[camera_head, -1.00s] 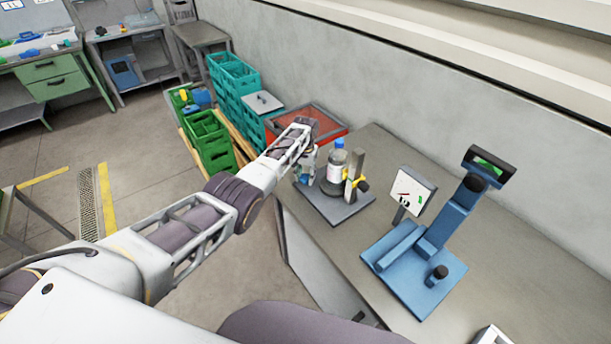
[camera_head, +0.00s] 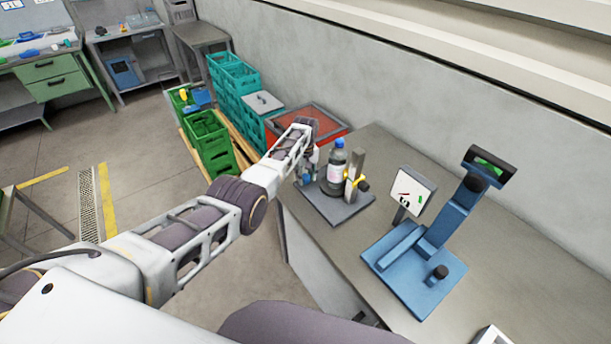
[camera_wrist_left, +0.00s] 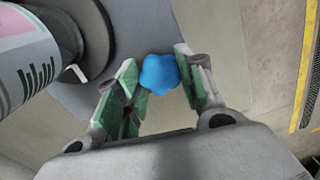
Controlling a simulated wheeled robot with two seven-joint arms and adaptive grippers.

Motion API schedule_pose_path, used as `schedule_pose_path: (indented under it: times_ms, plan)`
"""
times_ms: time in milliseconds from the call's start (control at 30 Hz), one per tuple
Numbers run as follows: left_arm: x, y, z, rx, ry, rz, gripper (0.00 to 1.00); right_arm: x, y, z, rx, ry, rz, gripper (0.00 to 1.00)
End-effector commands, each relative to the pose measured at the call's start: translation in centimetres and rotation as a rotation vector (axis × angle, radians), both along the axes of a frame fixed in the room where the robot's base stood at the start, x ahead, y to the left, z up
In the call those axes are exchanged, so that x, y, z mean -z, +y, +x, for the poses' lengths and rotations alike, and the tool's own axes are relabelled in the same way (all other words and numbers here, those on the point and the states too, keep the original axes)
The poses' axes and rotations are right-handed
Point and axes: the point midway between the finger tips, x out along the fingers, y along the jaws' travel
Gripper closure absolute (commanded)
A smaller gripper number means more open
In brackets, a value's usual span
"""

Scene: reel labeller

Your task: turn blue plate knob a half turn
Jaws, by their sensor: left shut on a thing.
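The blue plate knob (camera_wrist_left: 160,74) is a small lobed knob at the top middle of the left wrist view. My left gripper (camera_wrist_left: 156,64) has its green-padded fingers on either side of it and is shut on it. In the head view my left gripper (camera_head: 306,172) is small, at the left edge of a grey base plate (camera_head: 342,208), and the knob is mostly hidden there. A bottle with a blue cap (camera_head: 337,171) stands upright on this fixture, just right of the gripper. My right gripper is not in view.
A blue stand (camera_head: 415,266) with a screen and a white panel (camera_head: 411,193) stand further right on the bench (camera_head: 480,232). A red tray (camera_head: 328,117) and green crates (camera_head: 208,140) lie beyond.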

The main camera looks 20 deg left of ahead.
Motion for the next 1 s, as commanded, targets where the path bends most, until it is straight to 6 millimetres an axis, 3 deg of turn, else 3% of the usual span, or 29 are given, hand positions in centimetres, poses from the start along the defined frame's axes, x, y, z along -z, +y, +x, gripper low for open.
schedule_pose_path:
  times_ms: [333,867,900,1000]
  plan:
    - [-0.32,0.02,0.25,-0.15,-0.007,0.0,0.86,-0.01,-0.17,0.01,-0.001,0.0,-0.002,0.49]
    - [-0.34,0.06,0.27,-0.175,-0.008,0.001,0.86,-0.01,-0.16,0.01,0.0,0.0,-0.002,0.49]
    - [-0.34,0.06,0.29,-0.174,-0.009,0.001,0.57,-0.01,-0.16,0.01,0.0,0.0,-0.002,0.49]
    - [-0.3,0.04,0.24,-0.174,-0.006,0.001,0.44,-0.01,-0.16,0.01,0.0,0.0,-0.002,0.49]
